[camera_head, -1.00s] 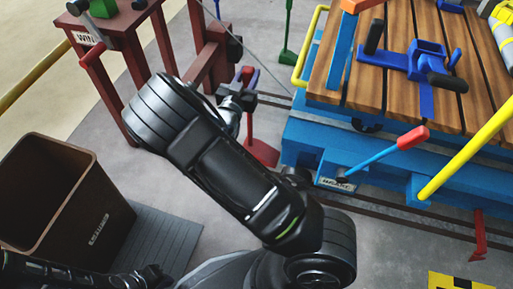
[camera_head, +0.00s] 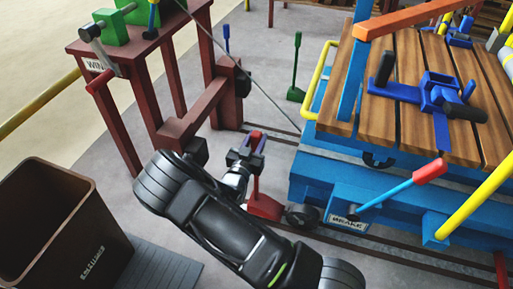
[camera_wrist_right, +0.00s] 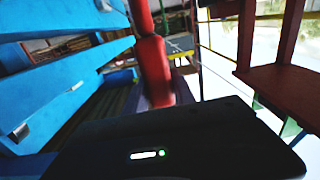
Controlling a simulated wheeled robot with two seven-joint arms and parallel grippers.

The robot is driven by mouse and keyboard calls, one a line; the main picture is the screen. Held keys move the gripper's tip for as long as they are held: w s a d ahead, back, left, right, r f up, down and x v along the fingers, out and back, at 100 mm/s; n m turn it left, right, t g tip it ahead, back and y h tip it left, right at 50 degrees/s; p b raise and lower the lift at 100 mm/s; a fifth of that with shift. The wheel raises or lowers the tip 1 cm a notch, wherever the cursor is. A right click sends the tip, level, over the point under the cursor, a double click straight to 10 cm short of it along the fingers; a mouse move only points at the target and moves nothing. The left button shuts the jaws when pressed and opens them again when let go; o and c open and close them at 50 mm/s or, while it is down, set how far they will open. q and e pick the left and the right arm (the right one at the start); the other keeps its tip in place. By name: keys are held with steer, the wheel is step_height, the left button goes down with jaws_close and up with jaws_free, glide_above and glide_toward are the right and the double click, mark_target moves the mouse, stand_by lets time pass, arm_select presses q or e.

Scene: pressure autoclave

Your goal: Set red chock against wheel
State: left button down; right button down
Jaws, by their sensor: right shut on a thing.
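The red chock (camera_head: 264,206) has a wedge-shaped base and an upright red handle. My right gripper (camera_head: 247,155) is shut on the upper part of this handle. The base is low, near the rail, just left of the cart's dark wheel (camera_head: 302,216). I cannot tell whether the chock touches the wheel or rests on the floor. In the right wrist view the red handle (camera_wrist_right: 153,62) rises between the dark fingers, and the base is hidden. My left gripper is not in view.
The blue cart (camera_head: 325,185) with a wooden deck stands at right, with a red-tipped brake lever (camera_head: 428,171). A dark red winch frame (camera_head: 170,75) stands at left, its cable stretching to the cart. A brown bin (camera_head: 40,225) is lower left. A green chock (camera_head: 296,92) stands behind.

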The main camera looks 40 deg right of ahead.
steer(key=shift+f+b, duration=0.75)
steer(key=shift+f, duration=1.05)
steer(key=shift+f, duration=0.2)
steer(key=c, duration=1)
jaws_free()
steer(key=shift+c, duration=0.2)
